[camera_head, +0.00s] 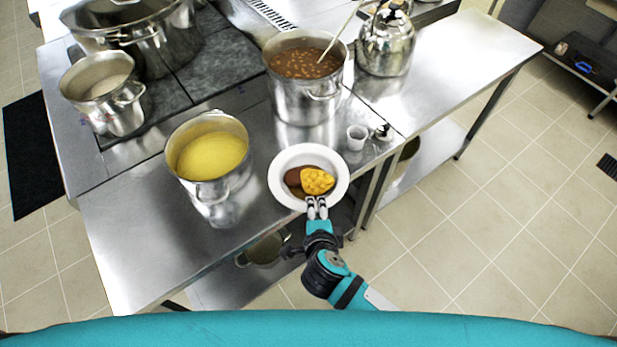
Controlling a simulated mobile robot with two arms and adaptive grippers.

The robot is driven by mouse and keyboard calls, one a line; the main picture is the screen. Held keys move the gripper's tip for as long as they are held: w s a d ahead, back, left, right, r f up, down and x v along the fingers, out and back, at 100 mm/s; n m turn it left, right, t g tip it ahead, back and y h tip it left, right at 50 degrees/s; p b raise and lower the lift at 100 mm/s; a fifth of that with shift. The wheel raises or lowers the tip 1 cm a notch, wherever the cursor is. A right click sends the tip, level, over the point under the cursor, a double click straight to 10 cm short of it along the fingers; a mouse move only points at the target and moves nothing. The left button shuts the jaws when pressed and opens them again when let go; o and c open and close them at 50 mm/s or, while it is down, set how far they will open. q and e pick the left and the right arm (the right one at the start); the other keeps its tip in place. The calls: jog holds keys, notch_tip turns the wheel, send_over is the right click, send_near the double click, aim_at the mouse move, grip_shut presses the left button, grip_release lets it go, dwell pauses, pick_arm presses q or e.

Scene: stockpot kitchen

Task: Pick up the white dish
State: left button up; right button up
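The white dish (281,186) is a round, wide-rimmed plate on the steel counter, near its front edge. It holds brown food and yellow chunks. My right gripper (317,203) is at the dish's near rim, with its fingertips overlapping the rim in the picture. The two fingers are close together. I cannot tell whether they touch or grip the rim. The dish looks level. My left gripper is not in view.
A pot of yellow soup (212,155) stands left of the dish. A pot of beans (305,75) stands behind it. A small white cup (357,137) and a small metal item (383,132) are to its right. A kettle (386,40) stands at the back right.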

aim_at(309, 180)
jog(key=shift+r+p+x, duration=0.25)
jog(key=shift+p+x, duration=0.4)
jog(key=shift+x, duration=2.3)
jog(key=shift+w, duration=0.1)
jog(key=shift+c, duration=0.4)
grip_shut()
jog(key=shift+r, duration=0.1)
